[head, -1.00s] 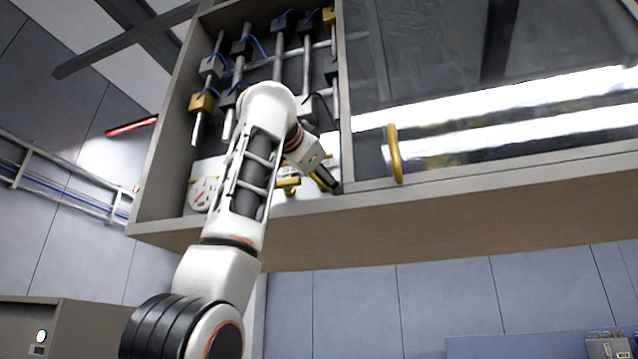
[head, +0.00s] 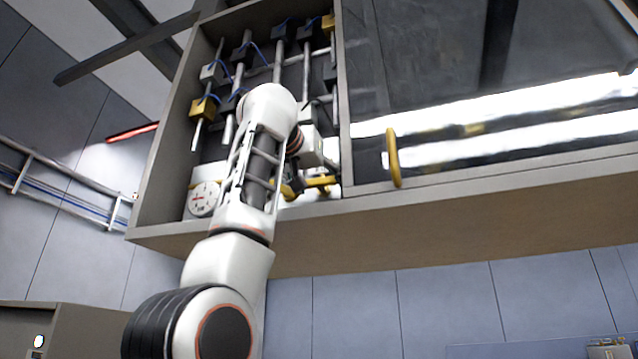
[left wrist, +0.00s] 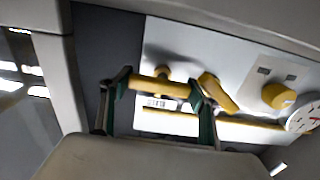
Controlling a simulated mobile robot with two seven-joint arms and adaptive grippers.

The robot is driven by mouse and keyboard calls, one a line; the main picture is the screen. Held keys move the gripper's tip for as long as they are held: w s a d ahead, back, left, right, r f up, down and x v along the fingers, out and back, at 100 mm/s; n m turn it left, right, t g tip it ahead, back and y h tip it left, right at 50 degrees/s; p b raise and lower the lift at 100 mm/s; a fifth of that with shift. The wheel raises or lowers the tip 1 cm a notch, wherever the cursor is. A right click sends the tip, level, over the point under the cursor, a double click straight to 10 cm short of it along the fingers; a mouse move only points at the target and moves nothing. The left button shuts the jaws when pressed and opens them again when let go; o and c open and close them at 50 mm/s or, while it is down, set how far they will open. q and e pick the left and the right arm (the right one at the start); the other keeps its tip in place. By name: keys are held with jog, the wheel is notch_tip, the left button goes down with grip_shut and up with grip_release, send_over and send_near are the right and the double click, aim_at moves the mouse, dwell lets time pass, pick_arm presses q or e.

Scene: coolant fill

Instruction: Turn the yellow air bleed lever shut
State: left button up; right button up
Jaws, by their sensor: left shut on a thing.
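In the left wrist view, a yellow lever (left wrist: 163,87) lies across the gap between the two dark green fingers of my left gripper (left wrist: 160,90). The gripper is shut on this lever, with one finger at each end of it. The lever sits in front of a white panel (left wrist: 185,50). Another short yellow piece (left wrist: 220,93) stands tilted just beside the right finger. In the head view, yellow lever parts (head: 320,183) show at the cabinet's bottom, right of my forearm. My left gripper (head: 293,188) is partly hidden there by my own arm. My right gripper is not in view.
A round yellow knob (left wrist: 278,95) and a white gauge (left wrist: 304,117) are on the panel; the gauge (head: 204,198) also shows in the head view. Pipes with a yellow block (head: 202,108) are above. The cabinet's side wall (head: 165,150) and yellow door handle (head: 393,158) flank the space.

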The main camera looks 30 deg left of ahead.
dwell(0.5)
pick_arm(q)
jog(key=o, duration=1.1)
